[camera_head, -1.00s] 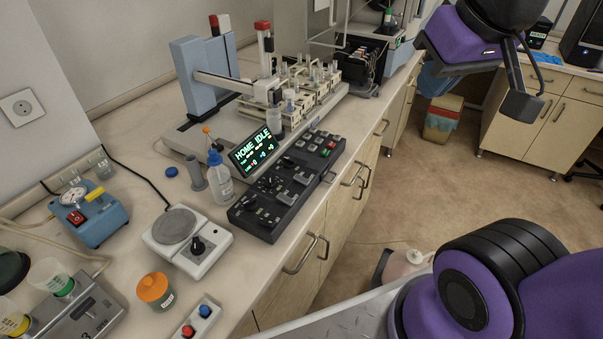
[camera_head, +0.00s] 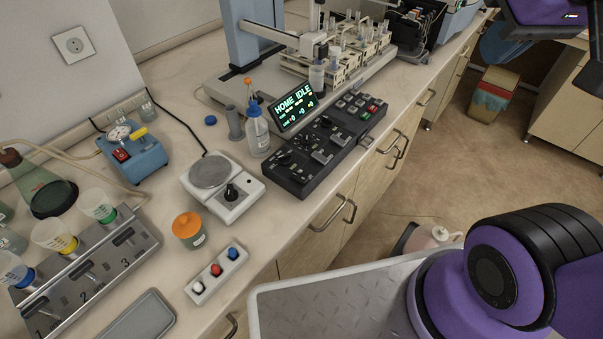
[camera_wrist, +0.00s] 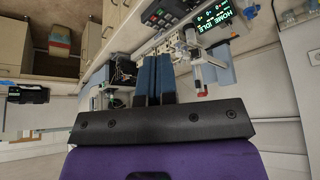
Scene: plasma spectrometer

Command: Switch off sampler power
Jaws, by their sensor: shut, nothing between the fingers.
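The sampler's black control panel (camera_head: 310,150) lies along the bench's front edge in the head view, with knobs, levers and a few coloured keys at its far end. Its display (camera_head: 294,108) is lit and reads "HOME IDLE". The autosampler (camera_head: 300,60) with its tube racks stands behind it. In the wrist view the panel (camera_wrist: 168,12) shows upside down at the top, with the lit display (camera_wrist: 214,14) beside it. My gripper (camera_wrist: 153,62) is shut and empty, held away from the panel. The head view does not show the gripper. I cannot tell which control is the sampler power.
Near the panel stand a wash bottle (camera_head: 257,132), a white stirrer plate (camera_head: 222,185), an orange-capped jar (camera_head: 188,230) and a small box with red and blue buttons (camera_head: 217,273). A blue pump (camera_head: 133,153) sits behind.

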